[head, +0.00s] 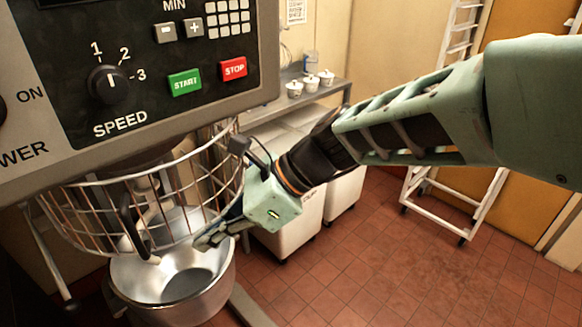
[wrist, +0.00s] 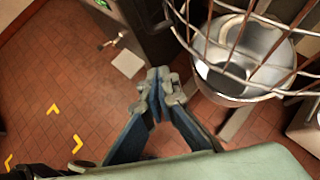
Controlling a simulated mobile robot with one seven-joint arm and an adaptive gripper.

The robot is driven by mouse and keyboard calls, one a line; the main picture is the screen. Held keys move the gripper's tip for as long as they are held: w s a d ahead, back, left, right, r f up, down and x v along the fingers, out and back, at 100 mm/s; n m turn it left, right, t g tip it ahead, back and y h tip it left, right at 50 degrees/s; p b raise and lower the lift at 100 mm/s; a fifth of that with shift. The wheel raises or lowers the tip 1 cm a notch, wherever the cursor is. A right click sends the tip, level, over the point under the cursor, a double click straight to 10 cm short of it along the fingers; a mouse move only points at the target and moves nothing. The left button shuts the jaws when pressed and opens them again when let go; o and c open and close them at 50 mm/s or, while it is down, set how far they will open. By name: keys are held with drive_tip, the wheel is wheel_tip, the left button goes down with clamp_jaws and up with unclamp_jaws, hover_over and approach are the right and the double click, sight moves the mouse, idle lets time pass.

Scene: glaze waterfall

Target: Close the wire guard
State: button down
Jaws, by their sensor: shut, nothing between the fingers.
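The wire guard (head: 88,205) is a curved metal cage under the mixer's head, above the steel bowl (head: 215,290). It also shows at the upper right of the wrist view (wrist: 232,50), with the bowl (wrist: 250,88) below it. A dark upright handle (head: 130,225) shows on the guard's front in the head view. My gripper (head: 203,242) is at the guard's lower right side. In the wrist view my gripper (wrist: 160,84) has its fingertips together with nothing between them. It is beside the guard's bars; I cannot tell if it touches them.
The mixer's control panel (head: 150,60) fills the upper left. White bins (head: 290,225) and a shelf with white pots (head: 318,82) stand behind my arm. A white ladder (head: 465,200) leans at the right. The red tiled floor (head: 370,265) is clear at the front right.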

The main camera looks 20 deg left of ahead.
sight(103, 240)
drive_tip(key=s+a+f+b, duration=0.2)
drive_tip(key=s+a+b, duration=0.1)
drive_tip(key=a, duration=0.4)
drive_tip(key=shift+s+f, duration=0.25)
drive_tip(key=shift+m+t, duration=0.6)
drive_tip(key=shift+m, duration=0.2)
drive_tip(key=s+a+p, duration=0.1)
drive_tip(key=a, duration=0.2)
drive_tip(key=s+a+p, duration=0.1)
drive_tip(key=a, duration=0.3)
drive_tip(key=s+a+p, duration=0.1)
drive_tip(key=a+p, duration=0.1)
drive_tip(key=a, duration=0.2)
drive_tip(key=shift+s+a+r, duration=0.1)
drive_tip(key=shift+a+r, duration=0.05)
drive_tip(key=shift+a, duration=0.05)
drive_tip(key=shift+r, duration=0.1)
drive_tip(key=shift+s+a+r+y, duration=0.1)
drive_tip(key=shift+a+y, duration=0.05)
drive_tip(key=shift+y, duration=0.15)
